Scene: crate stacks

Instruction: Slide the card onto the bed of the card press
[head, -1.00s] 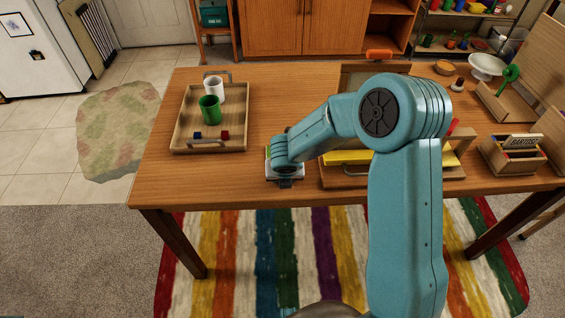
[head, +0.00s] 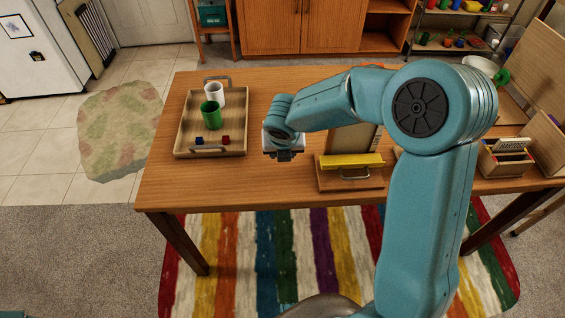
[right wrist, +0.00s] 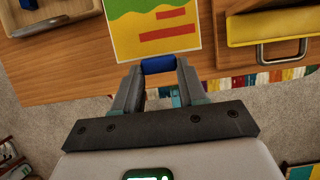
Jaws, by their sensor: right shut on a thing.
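My right gripper (head: 284,153) is over the front part of the table, left of the card press. In the right wrist view the gripper (right wrist: 158,72) is shut on the blue tab at the near edge of the card (right wrist: 152,38). The card is yellow with a green top and red bars. I cannot make the card out in the head view. The wooden card press (head: 350,183) has a yellow bar and a metal handle at its front; my arm hides part of it. Its yellow bar (right wrist: 268,28) shows right of the card, apart from it. My left gripper is not in view.
A wooden tray (head: 237,141) with a white cup (head: 215,93), a green cup (head: 211,117) and small blocks stands left of my gripper. A wooden box (head: 503,164) with cards stands at the right.

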